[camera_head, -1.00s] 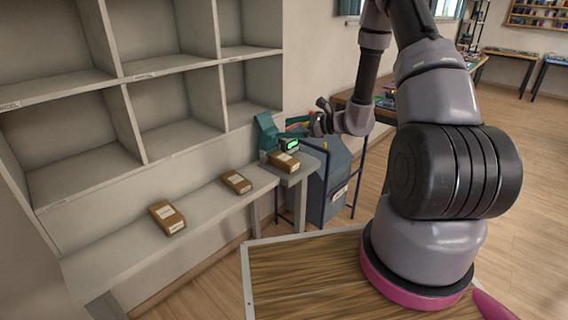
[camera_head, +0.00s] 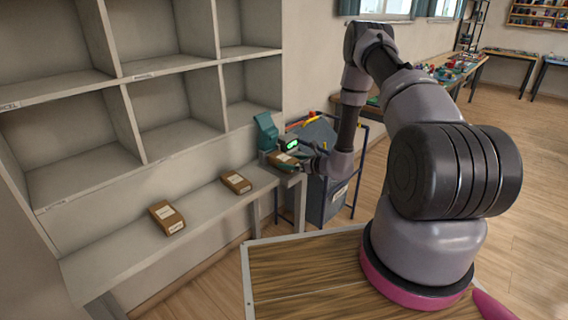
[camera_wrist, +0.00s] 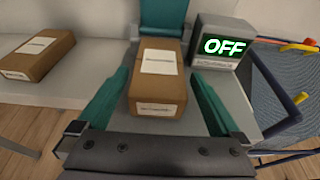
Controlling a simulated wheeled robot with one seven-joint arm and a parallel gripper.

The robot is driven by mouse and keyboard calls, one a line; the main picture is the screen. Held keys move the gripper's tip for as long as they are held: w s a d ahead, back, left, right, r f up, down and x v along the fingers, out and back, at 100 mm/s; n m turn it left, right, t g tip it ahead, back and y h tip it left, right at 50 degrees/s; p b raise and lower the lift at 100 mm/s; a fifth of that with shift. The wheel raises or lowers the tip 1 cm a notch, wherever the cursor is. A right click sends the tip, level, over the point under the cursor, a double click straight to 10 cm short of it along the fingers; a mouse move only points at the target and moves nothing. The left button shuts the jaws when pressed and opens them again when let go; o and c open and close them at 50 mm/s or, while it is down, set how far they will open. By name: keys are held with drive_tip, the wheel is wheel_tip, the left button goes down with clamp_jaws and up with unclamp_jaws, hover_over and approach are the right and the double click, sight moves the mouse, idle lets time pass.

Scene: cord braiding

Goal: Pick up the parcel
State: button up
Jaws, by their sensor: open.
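A brown parcel with white labels (camera_wrist: 158,74) sits on a grey platform in the wrist view. The same parcel shows in the head view (camera_head: 284,158), partly hidden by my gripper. My gripper (camera_wrist: 160,85) is open, with one teal finger on each side of the parcel. The fingers look apart from the parcel's sides, with a wider gap on the right. In the head view my gripper (camera_head: 290,165) is at the far right end of the shelf counter.
A second parcel (camera_wrist: 37,54) lies to the left; a third (camera_head: 167,218) is farther along the counter (camera_head: 110,258). Empty cubbyholes rise above. A blue-framed cart (camera_head: 325,190) stands at the right.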

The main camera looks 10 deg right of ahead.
sight(284, 160)
drive_tip(key=x, duration=0.4)
drive_tip(key=c, duration=1.4)
drive_tip(key=shift+r, duration=0.1)
